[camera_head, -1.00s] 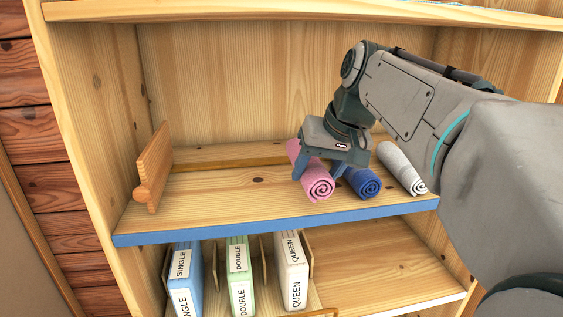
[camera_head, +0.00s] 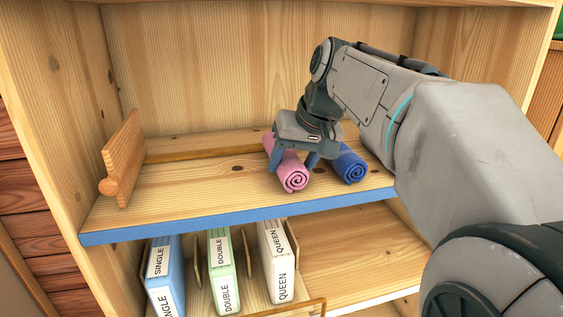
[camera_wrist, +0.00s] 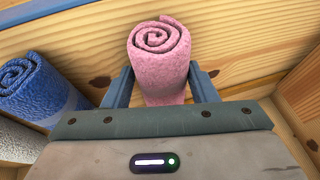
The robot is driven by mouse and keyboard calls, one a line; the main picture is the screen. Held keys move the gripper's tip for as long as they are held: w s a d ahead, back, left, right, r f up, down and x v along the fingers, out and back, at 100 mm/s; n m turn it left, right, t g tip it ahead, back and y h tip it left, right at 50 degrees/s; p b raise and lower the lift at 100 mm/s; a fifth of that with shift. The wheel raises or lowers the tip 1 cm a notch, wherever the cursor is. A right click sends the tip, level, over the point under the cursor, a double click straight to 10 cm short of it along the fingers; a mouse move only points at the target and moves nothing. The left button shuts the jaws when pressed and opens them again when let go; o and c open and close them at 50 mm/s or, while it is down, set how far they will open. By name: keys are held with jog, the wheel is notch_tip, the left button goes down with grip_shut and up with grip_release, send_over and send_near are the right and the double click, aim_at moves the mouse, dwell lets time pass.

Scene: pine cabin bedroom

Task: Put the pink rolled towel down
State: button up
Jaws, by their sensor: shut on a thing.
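The pink rolled towel (camera_head: 292,177) is at the middle of the blue-edged shelf (camera_head: 200,223), its spiral end facing the front. My gripper (camera_head: 290,160) comes down over it from above, with one blue finger on each side. It is shut on the towel, as the wrist view (camera_wrist: 160,75) also shows. The towel is at or just above the board; I cannot tell whether it bears on it. A blue rolled towel (camera_head: 350,168) lies close to its right, with a small gap.
A white rolled towel (camera_wrist: 20,140) shows beside the blue one in the wrist view; my arm hides it in the head view. A wooden divider (camera_head: 122,160) stands at left, with bare shelf between it and the pink towel. Labelled boxes (camera_head: 220,270) stand below.

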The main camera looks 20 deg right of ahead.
jog(key=shift+f, duration=0.2)
jog(key=o, duration=1)
jog(key=shift+r, duration=0.1)
jog(key=shift+r, duration=0.25)
jog(key=v, duration=1.1)
jog(key=shift+s+d+r, duration=0.1)
jog(key=shift+s+r, duration=0.05)
jog(key=shift+r, duration=0.15)
